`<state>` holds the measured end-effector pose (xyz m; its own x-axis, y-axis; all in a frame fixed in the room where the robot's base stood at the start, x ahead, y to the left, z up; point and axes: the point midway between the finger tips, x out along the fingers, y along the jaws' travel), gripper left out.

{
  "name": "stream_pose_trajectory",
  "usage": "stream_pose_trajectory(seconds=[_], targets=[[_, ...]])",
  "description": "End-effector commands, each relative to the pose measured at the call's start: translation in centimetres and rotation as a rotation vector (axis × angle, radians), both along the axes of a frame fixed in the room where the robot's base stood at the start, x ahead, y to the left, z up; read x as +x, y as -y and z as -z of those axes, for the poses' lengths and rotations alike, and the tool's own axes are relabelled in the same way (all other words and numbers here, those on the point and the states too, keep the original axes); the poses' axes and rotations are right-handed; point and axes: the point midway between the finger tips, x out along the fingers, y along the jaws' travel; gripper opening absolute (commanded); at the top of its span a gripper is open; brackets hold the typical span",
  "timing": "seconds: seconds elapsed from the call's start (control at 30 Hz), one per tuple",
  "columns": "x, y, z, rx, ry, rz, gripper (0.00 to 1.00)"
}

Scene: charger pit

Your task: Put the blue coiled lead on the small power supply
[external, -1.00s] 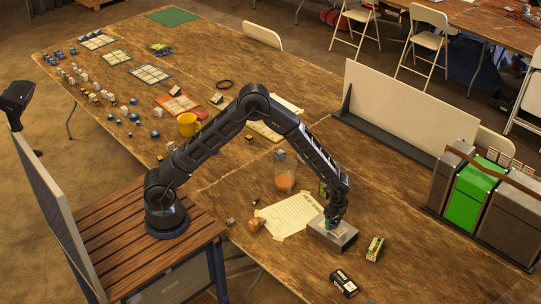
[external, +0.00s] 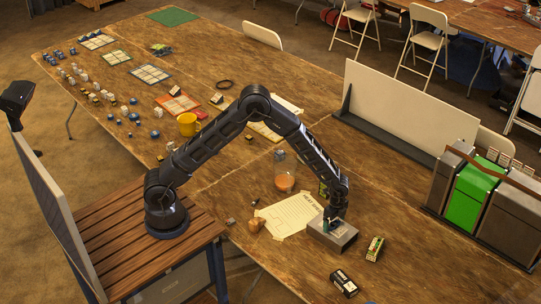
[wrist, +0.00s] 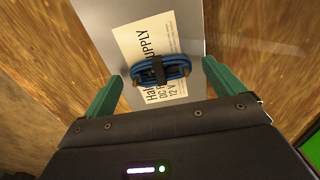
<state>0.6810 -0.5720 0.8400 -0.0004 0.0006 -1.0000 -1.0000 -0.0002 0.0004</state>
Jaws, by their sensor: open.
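The small power supply (external: 345,239) is a grey box on the near part of the wooden table. In the wrist view its metal top (wrist: 185,25) carries a cream label with "SUPPLY" and "12 V" in print. The blue coiled lead (wrist: 176,68), bound with a black band, appears to lie on that label. My gripper (wrist: 161,73) is open, with one green finger on each side of the lead and a gap to it on both sides. In the external view my gripper (external: 328,223) is right at the supply's top, and the lead cannot be made out there.
A paper sheet (external: 288,214) and a glass of orange liquid (external: 284,182) lie left and behind the supply. A small yellow-green box (external: 374,248) and a black box (external: 344,282) stand close to its right and front. A white panel (external: 410,108) stands behind.

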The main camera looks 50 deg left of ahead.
Motion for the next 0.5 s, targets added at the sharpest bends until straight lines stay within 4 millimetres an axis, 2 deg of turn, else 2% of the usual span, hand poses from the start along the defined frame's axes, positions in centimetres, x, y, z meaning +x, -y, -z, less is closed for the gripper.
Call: stream_pose_trajectory(seconds=[0.5], targets=[[0.0,0.0,-9.0,-0.002,0.002,-0.001,0.94]])
